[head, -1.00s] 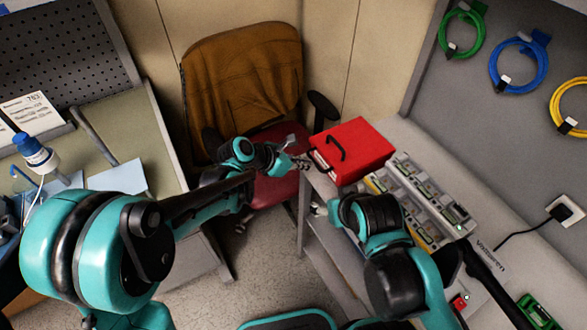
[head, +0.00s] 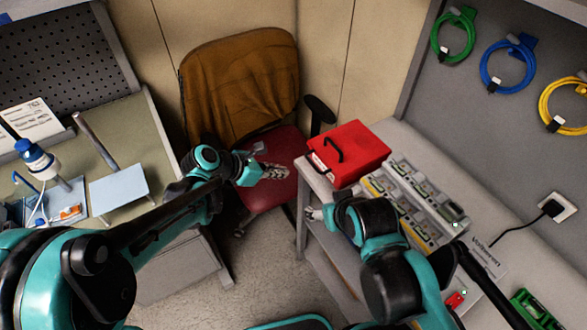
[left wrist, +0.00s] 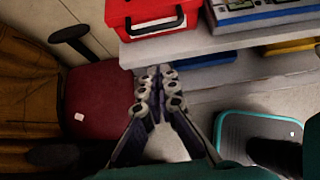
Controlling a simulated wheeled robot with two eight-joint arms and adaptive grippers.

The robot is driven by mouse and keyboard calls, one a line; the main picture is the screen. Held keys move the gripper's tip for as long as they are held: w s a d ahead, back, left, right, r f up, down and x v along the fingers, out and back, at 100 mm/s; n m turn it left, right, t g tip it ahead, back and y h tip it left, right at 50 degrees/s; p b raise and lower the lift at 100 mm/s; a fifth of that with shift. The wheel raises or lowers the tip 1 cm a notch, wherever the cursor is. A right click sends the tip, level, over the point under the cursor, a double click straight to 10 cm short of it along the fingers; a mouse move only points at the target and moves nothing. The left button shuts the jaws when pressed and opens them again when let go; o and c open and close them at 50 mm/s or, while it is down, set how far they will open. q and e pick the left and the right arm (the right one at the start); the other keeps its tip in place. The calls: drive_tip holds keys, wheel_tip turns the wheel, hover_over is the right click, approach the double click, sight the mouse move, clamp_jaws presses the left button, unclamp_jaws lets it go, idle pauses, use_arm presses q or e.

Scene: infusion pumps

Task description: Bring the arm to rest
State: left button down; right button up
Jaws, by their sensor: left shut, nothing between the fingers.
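My left gripper (head: 275,171) is in the head view, out over the red seat of the chair, to the left of the right-hand bench. It also shows in the left wrist view (left wrist: 157,80), its fingers together and empty. My right arm reaches in from the lower right beside the bench; only a small light part of its gripper (head: 314,213) shows by the bench edge, and its fingers are mostly hidden.
A chair (head: 240,85) with a brown cover stands at the back. A red box (head: 355,150) and a grey rack (head: 405,195) with several units are on the right-hand bench. A left-hand desk (head: 125,125) holds a blue-capped bottle (head: 36,158). Floor (head: 250,270) is clear between.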

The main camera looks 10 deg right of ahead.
use_arm(q)
drive_tip(key=p+v, duration=0.1)
drive_tip(key=v, duration=0.3)
drive_tip(key=shift+a+r, duration=0.1)
drive_tip(key=shift+a, duration=0.05)
drive_tip(key=s+a+m+t+y, duration=0.2)
drive_tip(key=s+a+m+y, duration=0.2)
drive_tip(key=s+a+m, duration=0.3)
drive_tip(key=s+a+m+t+y+b, duration=0.1)
drive_tip(key=s+a+m+y, duration=0.4)
drive_tip(key=a+m, duration=0.9)
drive_tip(key=s+a+t, duration=0.1)
drive_tip(key=s+a, duration=0.1)
drive_tip(key=s, duration=0.1)
drive_tip(key=shift+a+m+b, duration=0.2)
drive_tip(key=shift+m+b, duration=0.1)
drive_tip(key=shift+m, duration=0.1)
drive_tip(key=shift+r, duration=0.1)
